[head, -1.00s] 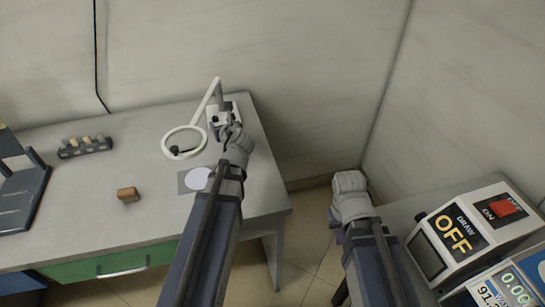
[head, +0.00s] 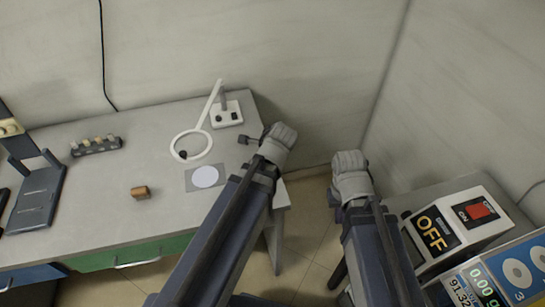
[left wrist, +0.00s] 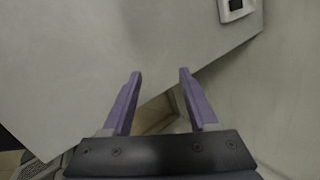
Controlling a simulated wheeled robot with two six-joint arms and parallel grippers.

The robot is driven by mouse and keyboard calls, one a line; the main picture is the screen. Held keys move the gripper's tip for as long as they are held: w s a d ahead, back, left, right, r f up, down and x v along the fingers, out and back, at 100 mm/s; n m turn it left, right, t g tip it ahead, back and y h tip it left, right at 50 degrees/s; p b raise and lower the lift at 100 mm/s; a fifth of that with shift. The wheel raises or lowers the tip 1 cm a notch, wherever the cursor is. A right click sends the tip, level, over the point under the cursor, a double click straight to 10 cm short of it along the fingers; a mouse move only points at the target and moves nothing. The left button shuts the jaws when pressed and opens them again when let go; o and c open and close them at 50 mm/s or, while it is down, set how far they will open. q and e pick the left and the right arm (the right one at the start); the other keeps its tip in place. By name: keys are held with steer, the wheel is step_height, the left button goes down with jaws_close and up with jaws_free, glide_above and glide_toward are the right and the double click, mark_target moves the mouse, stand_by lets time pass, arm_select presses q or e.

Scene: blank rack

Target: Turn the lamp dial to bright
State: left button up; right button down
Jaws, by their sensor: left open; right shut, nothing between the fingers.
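The white lamp (head: 207,104) stands at the back right of the grey table, its ring head (head: 174,146) over the tabletop. Its base (head: 225,115) bears a dark square part and small dark marks; I cannot tell clearly which is the dial. In the left wrist view a corner of the base (left wrist: 235,11) with a dark square shows at the top right. My left gripper (head: 251,140) is open and empty, to the right of and nearer than the lamp base, apart from it; its fingers (left wrist: 158,85) show clearly in the wrist view. My right gripper (head: 334,196) is shut and empty, past the table's right edge.
A pale disc on a grey plate (head: 196,184), a small brown block (head: 140,192), a rack with several pegs (head: 96,147) and a dark stand (head: 37,197) occupy the table (head: 110,225). A machine marked OFF (head: 455,231) stands at the right.

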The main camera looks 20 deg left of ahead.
mark_target(220, 117)
arm_select(q)
steer(key=s+d, duration=0.1)
steer(key=d+n+p, duration=0.1)
steer(key=s+d+n+g, duration=0.1)
steer(key=shift+s+d+r+h, duration=0.15)
steer(key=shift+s+r+h, duration=0.15)
steer(key=shift+r+h, duration=0.1)
steer(key=shift+s+d+f+n+g+p, duration=0.1)
steer(key=shift+s+d+n+g+p, duration=0.3)
steer(key=shift+s+d+n, duration=0.35)
steer(key=shift+w+a, duration=0.1)
